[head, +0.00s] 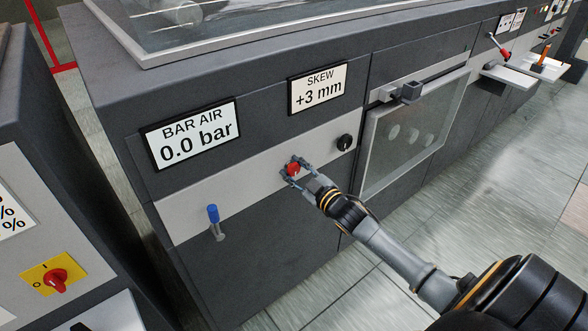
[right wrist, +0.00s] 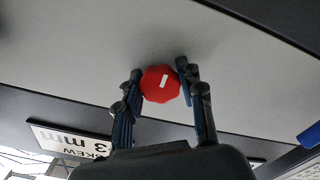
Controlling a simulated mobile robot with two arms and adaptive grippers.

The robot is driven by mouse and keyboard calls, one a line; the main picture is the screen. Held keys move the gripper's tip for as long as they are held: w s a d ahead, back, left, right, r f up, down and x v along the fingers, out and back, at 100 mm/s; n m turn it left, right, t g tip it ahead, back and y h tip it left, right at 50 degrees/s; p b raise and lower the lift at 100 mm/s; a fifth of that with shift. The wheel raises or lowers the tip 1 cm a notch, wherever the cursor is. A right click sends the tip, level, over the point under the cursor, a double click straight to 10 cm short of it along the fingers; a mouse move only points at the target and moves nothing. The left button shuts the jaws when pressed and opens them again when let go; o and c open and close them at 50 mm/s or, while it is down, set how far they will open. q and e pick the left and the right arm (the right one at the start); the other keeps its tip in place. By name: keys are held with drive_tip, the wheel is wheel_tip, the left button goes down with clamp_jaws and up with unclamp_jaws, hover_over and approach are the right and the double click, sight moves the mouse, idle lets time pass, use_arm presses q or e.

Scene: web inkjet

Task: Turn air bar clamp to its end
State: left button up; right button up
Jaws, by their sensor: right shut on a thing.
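A red knob (head: 293,170) sits on the light grey strip of the dark machine front, below and between the two displays. In the right wrist view the red knob (right wrist: 160,83) is faceted and has a white mark, nearly upright in that picture. My right gripper (head: 295,172) is shut on the knob, with fingers on both sides of it; the fingers (right wrist: 158,88) also show in the right wrist view. The BAR AIR display (head: 193,134) reads 0.0 bar. No label naming the clamp shows on the knob. My left gripper is out of view.
A blue-handled lever (head: 213,216) stands left of the knob, and a small black knob (head: 344,142) is to its right. The SKEW display (head: 318,88) reads +3 mm. A windowed door (head: 412,125) is further right. The floor (head: 500,190) at right is clear.

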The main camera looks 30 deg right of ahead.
drive_tip(key=shift+f, duration=0.1)
drive_tip(key=o, duration=1.2)
drive_tip(key=s, duration=1.2)
drive_tip(key=shift+d, duration=0.45)
